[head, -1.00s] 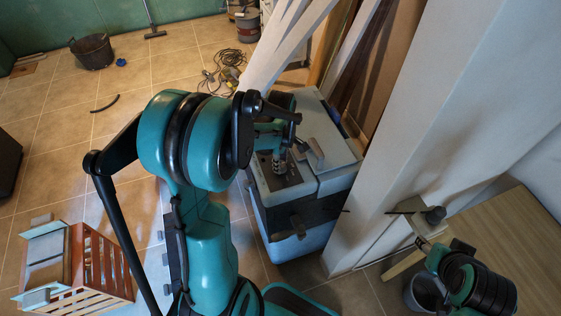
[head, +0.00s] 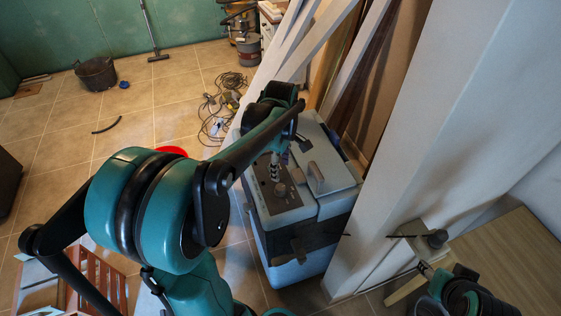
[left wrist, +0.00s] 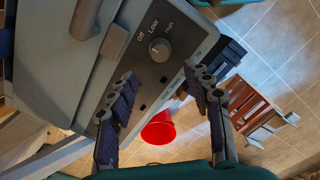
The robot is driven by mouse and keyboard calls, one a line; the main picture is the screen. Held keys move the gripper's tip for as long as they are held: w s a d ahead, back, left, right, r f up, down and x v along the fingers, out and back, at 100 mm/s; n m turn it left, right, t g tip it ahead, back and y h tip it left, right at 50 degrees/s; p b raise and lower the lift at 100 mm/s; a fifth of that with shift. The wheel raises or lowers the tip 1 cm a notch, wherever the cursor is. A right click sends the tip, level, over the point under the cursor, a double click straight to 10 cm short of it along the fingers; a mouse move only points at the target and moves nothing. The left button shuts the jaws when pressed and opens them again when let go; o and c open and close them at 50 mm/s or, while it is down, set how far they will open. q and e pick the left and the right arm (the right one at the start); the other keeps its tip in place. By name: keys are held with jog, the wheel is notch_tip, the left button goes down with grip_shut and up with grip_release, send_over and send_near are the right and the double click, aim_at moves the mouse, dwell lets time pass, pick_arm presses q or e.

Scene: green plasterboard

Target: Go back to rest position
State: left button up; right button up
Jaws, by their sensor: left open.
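My left gripper (head: 277,168) is over the top of a grey-blue machine (head: 338,200) in the head view. In the left wrist view its two dark fingers (left wrist: 163,90) are spread apart with nothing between them. A round knob (left wrist: 160,49) marked Off, Low and High is on the machine's panel, beyond the fingers and apart from them. My right gripper (head: 424,267) is at the lower right, near a flat grey tool with a dark knob (head: 436,238). Whether it grips that tool is unclear.
White boards (head: 300,45) and a pale pillar (head: 430,130) stand close to the machine's right. A red bucket (left wrist: 158,128) and a wooden crate (left wrist: 255,108) are on the floor. A wooden table (head: 515,260) is at right. Cables (head: 215,110) lie behind; open tiles are at left.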

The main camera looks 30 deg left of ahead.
pick_arm(q)
jog(key=shift+r, duration=1)
jog(key=s+d+f+m+t+b, duration=0.3)
jog(key=s+d+m+t, duration=0.4)
jog(key=m, duration=1.2)
jog(key=shift+s+d+f+b, duration=0.35)
jog(key=shift+s+d+b, duration=0.35)
jog(key=shift+s+d, duration=1.25)
jog(key=shift+s+a, duration=0.1)
